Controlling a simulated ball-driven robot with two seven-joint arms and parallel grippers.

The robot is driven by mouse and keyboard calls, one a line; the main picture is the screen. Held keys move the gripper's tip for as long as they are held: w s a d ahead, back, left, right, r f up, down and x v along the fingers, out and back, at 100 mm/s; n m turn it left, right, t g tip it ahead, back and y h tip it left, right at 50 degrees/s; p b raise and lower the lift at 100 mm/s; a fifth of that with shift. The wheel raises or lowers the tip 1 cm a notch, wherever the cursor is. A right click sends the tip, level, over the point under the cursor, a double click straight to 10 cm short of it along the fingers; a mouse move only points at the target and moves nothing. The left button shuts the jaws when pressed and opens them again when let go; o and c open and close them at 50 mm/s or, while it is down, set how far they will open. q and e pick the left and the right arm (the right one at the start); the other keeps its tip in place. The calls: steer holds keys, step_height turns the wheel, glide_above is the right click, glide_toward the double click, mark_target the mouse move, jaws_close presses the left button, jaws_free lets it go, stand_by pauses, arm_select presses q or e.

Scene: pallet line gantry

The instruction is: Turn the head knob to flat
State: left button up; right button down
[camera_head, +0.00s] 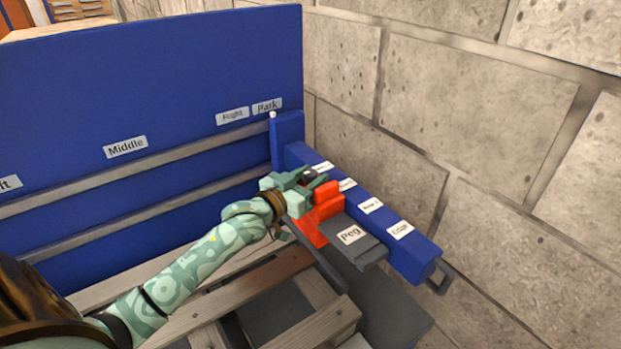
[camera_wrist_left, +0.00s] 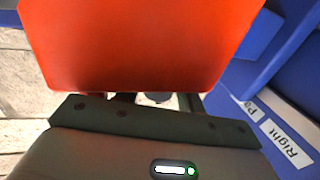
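An orange-red head (camera_head: 322,212) sits against the blue gantry beam (camera_head: 418,258), with a dark grey block labelled "Peg" (camera_head: 351,235) beside it. My left gripper (camera_head: 305,181) is at the far end of this head. A small dark part, possibly the knob (camera_head: 310,174), shows between or just beside its fingers. In the left wrist view the orange-red head (camera_wrist_left: 140,40) fills the top, very close to the gripper. A small pale round part (camera_wrist_left: 155,98) shows below it. The fingers are mostly hidden, so their closure is unclear. I cannot read the knob's setting. My right gripper is out of view.
A blue back panel (camera_head: 150,80) with labels "Middle", "Right" and "Park" stands behind grey rails. Several labels, one reading "Edge" (camera_head: 400,230), line the beam. A stone block wall (camera_head: 470,120) is close on the right. Wooden pallet slats (camera_head: 310,325) lie below.

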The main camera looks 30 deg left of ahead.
arm_select(q)
steer(key=c, duration=0.7)
